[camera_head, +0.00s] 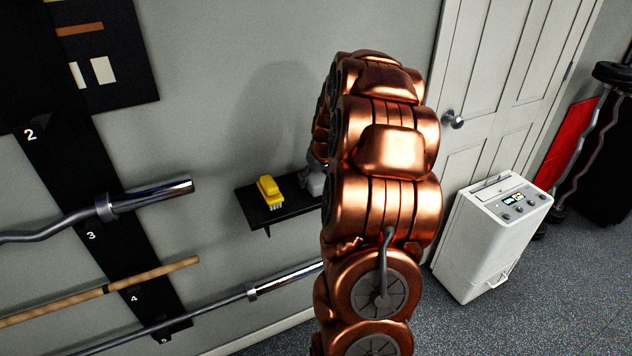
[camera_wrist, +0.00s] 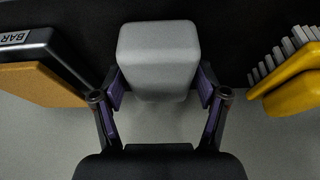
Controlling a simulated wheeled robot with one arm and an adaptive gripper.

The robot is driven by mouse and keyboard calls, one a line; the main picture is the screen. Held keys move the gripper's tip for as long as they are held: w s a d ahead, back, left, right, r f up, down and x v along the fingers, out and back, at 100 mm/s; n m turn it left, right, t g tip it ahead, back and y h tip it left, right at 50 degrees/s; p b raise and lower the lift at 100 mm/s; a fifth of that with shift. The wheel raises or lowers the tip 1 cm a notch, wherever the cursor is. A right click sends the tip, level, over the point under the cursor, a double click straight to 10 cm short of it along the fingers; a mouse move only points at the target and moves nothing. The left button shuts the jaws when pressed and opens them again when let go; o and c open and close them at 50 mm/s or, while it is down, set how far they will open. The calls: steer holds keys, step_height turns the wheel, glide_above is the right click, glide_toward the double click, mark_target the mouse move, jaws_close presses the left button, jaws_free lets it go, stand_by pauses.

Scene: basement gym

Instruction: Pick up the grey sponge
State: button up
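The grey sponge (camera_wrist: 158,60) is a pale block with rounded edges, in the upper middle of the wrist view. My gripper (camera_wrist: 160,88) has its two purple-padded fingers apart, one on each side of the sponge's near end. Narrow gaps seem to show between pads and sponge; contact is not clear. In the head view the sponge (camera_head: 314,184) is a small grey shape at the right part of a black wall shelf (camera_head: 289,212), partly hidden by my copper arm. My gripper is mostly hidden there.
A yellow brush (camera_head: 269,190) with pale bristles lies left on the shelf; it shows at right in the wrist view (camera_wrist: 292,92). An orange-and-black block (camera_wrist: 40,75) is at left there. Bars hang on a wall rack (camera_head: 95,190); a white appliance (camera_head: 480,245) stands by the door.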

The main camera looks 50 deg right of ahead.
mark_target(316, 175)
steer(key=c, duration=0.6)
steer(key=shift+r, duration=0.15)
steer(key=shift+r+p, duration=0.2)
steer(key=shift+p, duration=0.35)
steer(key=shift+r+b, duration=0.1)
steer(key=shift+b, duration=0.25)
steer(key=shift+r+b, duration=0.7)
steer(key=shift+r, duration=0.85)
steer(key=s+a+b, duration=0.1)
steer(key=s+a, duration=0.2)
steer(key=a, duration=0.1)
steer(key=s+a+r+b, duration=0.1)
steer(key=s+a, duration=0.3)
steer(key=s+a+b, duration=0.2)
steer(key=s+a, duration=0.1)
steer(key=s, duration=0.1)
steer(key=shift+a+r, duration=0.2)
steer(key=shift+a, duration=0.2)
